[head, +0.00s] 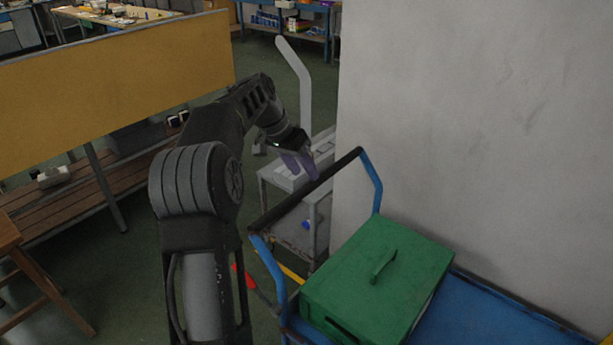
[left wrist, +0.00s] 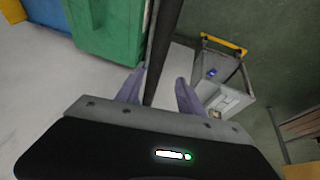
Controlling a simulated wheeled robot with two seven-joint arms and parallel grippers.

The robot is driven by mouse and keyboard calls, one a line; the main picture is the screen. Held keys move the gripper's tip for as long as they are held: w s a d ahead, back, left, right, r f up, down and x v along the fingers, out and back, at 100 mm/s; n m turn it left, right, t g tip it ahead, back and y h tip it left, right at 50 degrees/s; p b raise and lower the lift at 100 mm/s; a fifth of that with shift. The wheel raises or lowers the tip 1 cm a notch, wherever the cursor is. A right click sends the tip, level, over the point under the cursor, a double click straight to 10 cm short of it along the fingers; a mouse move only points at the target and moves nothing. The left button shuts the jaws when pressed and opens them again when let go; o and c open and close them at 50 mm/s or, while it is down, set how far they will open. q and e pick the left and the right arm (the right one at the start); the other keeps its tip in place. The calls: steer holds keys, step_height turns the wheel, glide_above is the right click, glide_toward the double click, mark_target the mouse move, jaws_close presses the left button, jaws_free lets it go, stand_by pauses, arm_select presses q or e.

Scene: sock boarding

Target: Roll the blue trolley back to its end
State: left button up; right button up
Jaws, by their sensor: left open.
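The blue trolley (head: 480,311) stands against the pale wall, with a green lidded box (head: 375,280) on its deck. Its push handle has blue uprights (head: 372,183) and a black crossbar (head: 285,206). My left gripper (head: 306,168) is at the crossbar, nearer its far end, with its purple fingers open. In the left wrist view the crossbar (left wrist: 163,45) runs between the two open fingers (left wrist: 158,88); I cannot tell whether either finger touches it. The green box (left wrist: 108,28) also shows there. My right gripper is not in view.
A grey cart (head: 318,205) with a leg-shaped board (head: 299,82) stands just beyond the handle. A pale wall (head: 480,120) bounds the trolley's far side. A yellow panel (head: 115,85) and wooden bench (head: 75,200) are at left. Green floor (head: 130,270) is open between bench and trolley.

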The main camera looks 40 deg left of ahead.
arm_select(q)
steer(key=shift+v, duration=2.25)
steer(key=shift+f, duration=0.1)
